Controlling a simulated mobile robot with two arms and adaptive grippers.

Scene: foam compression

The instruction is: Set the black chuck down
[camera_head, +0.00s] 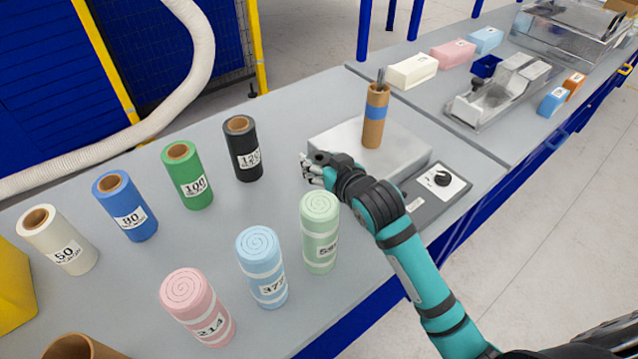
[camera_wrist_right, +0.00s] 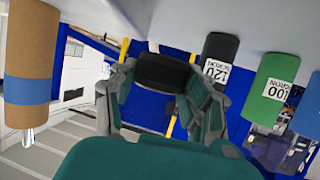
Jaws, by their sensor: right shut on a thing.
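My right gripper (camera_head: 318,172) reaches in from the lower right over the table, beside the left edge of the silver machine. In the right wrist view the gripper (camera_wrist_right: 163,80) is shut on the black chuck (camera_wrist_right: 163,72), a short dark cylinder between the two fingers. In the head view the chuck is mostly hidden by the gripper and hard to tell apart from it. I cannot tell whether it touches the table. My left gripper is not in view.
The black 120 roll (camera_head: 243,148) and green foam roll (camera_head: 320,232) stand near my gripper. Bare table (camera_head: 215,245) lies left of the gripper.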

